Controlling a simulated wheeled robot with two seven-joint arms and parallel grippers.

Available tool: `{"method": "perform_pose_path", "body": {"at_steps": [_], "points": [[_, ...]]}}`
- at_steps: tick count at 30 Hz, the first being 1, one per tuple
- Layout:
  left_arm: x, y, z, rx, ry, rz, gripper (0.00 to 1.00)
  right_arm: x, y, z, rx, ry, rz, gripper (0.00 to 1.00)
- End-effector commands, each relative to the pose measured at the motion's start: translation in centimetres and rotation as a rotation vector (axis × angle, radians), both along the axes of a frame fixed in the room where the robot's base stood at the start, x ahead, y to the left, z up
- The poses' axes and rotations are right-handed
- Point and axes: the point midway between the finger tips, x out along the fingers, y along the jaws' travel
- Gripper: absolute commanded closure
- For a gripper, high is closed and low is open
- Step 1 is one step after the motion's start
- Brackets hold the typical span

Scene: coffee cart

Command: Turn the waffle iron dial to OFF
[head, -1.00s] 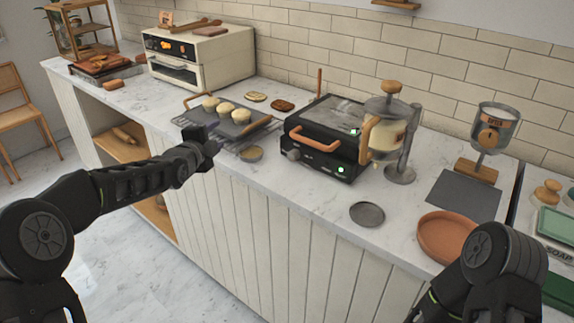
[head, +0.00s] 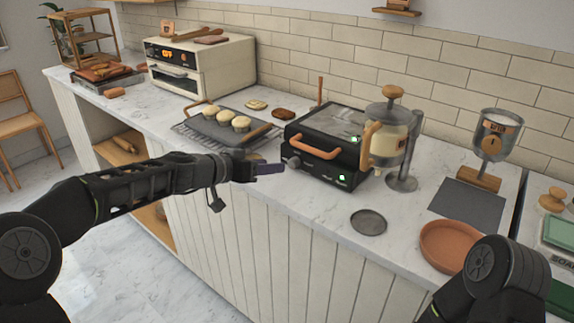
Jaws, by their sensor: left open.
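The waffle iron (head: 325,146) is a black box on the counter with a closed lid and a copper-coloured front handle (head: 315,149). Its dial (head: 294,162) is a small grey knob at the left of the front face. The dial's setting is too small to read. Two green lights show, one on the front face and one near the lid's right edge. My left gripper (head: 280,168) is open, with its fingertips just left of the dial and close to it. I cannot tell whether they touch it. My right gripper is out of view; only part of that arm shows at lower right.
A tray with buns on a wire rack (head: 185,131) lies left of the iron, behind my left arm. A batter dispenser (head: 391,135) stands close on the iron's right. A grey disc (head: 368,222) and a terracotta dish (head: 446,245) lie in front. Counter between them is clear.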

Motion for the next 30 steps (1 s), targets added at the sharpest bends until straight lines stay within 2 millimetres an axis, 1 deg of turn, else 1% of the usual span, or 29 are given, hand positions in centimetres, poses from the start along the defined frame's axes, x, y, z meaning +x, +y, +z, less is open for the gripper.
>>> {"method": "perform_pose_path", "body": {"at_steps": [4,8,15,19,24,30], "points": [[0.3,-0.3,-0.1,0.001,0.001,0.0,0.52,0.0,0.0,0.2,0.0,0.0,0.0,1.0],[1.1,-1.1,-0.5,0.0,0.002,-0.002,0.52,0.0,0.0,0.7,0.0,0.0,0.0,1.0],[3.5,-3.5,-1.8,0.001,0.002,-0.002,0.52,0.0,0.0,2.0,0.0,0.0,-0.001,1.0],[4.7,-4.4,-2.5,0.002,0.001,0.0,0.52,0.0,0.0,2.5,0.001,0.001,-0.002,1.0],[5.3,-4.9,-2.9,0.004,0.0,0.001,0.52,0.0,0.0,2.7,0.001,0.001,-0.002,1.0],[5.3,-4.9,-3.0,0.003,-0.001,0.002,0.52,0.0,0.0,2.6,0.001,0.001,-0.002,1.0]]}}
